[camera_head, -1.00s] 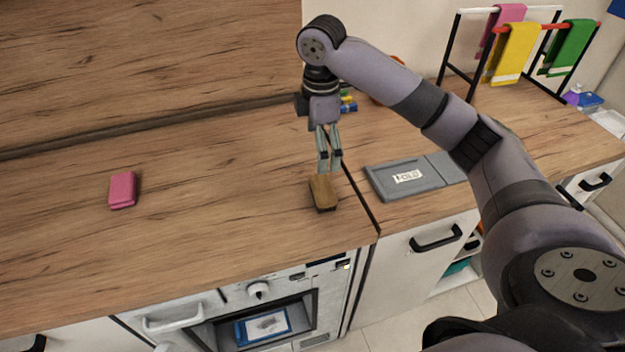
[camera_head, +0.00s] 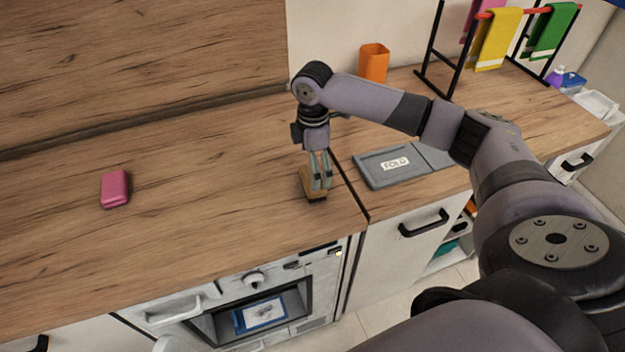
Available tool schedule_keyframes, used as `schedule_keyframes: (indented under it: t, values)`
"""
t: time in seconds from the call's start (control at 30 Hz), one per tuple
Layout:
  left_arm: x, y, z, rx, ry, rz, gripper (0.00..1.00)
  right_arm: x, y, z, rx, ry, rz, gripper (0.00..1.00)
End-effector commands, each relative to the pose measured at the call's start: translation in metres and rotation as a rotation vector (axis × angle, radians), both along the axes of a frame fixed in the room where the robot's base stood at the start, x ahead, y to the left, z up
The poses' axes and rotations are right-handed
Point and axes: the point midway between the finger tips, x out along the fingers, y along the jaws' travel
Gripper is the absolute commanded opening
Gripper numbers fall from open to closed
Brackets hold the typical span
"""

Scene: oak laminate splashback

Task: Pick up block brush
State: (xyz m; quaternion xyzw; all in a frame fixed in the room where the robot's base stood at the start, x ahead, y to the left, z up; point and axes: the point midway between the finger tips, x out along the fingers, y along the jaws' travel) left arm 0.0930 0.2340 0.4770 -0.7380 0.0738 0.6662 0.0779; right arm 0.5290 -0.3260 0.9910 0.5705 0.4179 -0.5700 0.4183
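The block brush is a small brown wooden block (camera_head: 306,184) with a dark underside, lying on the oak worktop (camera_head: 215,190) near its front edge, above the oven. My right gripper (camera_head: 321,188) points down with its two grey fingers at the brush, overlapping it in the picture. A narrow gap shows between the fingers. Whether they grip the brush or only stand around it cannot be told. The fingers hide part of the brush's right side. My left gripper is not in view.
A pink block (camera_head: 115,188) lies on the worktop at the left. A grey folding board (camera_head: 384,181) lies right of the brush. An orange cup (camera_head: 373,63) and a towel rack (camera_head: 440,50) stand behind. The worktop between the pink block and the brush is clear.

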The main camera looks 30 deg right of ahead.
Motion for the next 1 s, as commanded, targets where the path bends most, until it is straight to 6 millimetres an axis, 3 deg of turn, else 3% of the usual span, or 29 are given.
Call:
schedule_keyframes:
  t: [0.17,0.3,0.57,1.0]
  values:
    - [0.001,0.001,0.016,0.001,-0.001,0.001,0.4,-0.002,0.002,-0.024,0.0,0.005,0.0,1.0]
    - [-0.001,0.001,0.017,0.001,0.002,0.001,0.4,-0.001,0.002,-0.042,-0.001,0.001,0.001,1.0]
    - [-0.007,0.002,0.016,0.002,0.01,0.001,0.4,-0.001,0.002,-0.047,-0.001,0.0,0.001,1.0]
    - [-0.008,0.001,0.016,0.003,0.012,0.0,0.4,-0.001,0.002,-0.047,-0.001,0.0,0.001,0.72]
